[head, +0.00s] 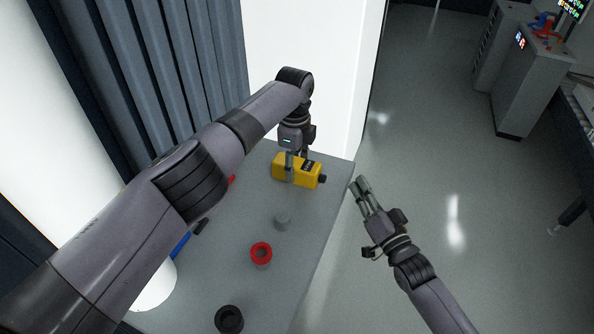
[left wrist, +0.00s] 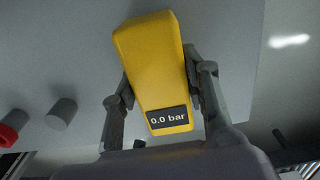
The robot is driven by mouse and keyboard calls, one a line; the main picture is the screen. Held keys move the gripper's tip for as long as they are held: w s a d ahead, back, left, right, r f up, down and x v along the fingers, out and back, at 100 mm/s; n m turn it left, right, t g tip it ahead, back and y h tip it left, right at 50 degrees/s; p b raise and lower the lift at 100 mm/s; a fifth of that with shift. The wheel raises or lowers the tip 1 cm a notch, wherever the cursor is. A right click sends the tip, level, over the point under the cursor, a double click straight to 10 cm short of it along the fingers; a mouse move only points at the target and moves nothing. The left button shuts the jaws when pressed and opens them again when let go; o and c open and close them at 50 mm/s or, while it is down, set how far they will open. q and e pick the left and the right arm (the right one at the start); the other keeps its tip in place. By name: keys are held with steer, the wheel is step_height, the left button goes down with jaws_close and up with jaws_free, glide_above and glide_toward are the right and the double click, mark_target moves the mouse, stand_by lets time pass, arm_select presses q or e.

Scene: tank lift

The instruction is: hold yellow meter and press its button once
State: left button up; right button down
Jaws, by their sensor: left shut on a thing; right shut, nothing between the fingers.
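The yellow meter (head: 298,171) is on or just above the grey table near its far right corner in the head view. My left gripper (head: 296,178) comes down from above and is shut on the meter's sides. In the left wrist view, the yellow meter (left wrist: 155,65) sits between the two fingers (left wrist: 160,90), and its dark display reads "0.0 bar". A dark round part shows at the meter's right end in the head view. I cannot tell whether it is the button. My right gripper (head: 360,185) is shut and empty, right of the table edge, apart from the meter.
A white column stands behind the table. Open floor lies right of it, with grey cabinets (head: 520,85) farther back.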

arm_select(q)
steer(key=o, duration=1.1)
steer(key=shift+c, duration=0.2)
